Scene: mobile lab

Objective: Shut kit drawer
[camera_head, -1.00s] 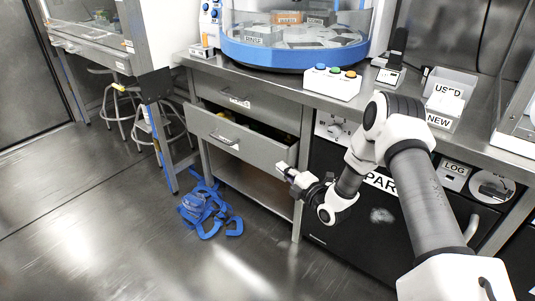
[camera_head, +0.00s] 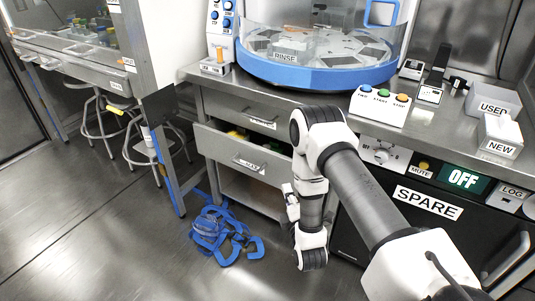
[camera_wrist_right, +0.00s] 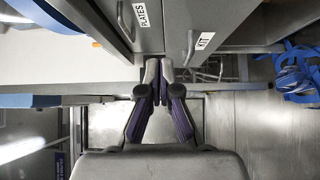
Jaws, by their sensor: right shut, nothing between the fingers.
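The kit drawer (camera_head: 225,150) is the lower drawer of the metal bench and stands pulled out, with yellow and green items (camera_head: 238,133) partly visible inside. Its front with a bar handle and KIT label also shows in the right wrist view (camera_wrist_right: 185,15). The plates drawer (camera_head: 228,106) above it looks closed. My right gripper (camera_head: 289,190) is at the right end of the kit drawer's front, partly hidden by its own arm. In the wrist view its fingertips (camera_wrist_right: 158,66) are together and empty, close to the drawer front; contact cannot be told. My left gripper is not in view.
A blue strap bundle (camera_head: 212,228) lies on the floor below the drawers. A black SPARE unit (camera_head: 375,225) stands to the right under the bench. A button box (camera_head: 381,106) and blue-rimmed carousel (camera_head: 315,76) stand on top.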

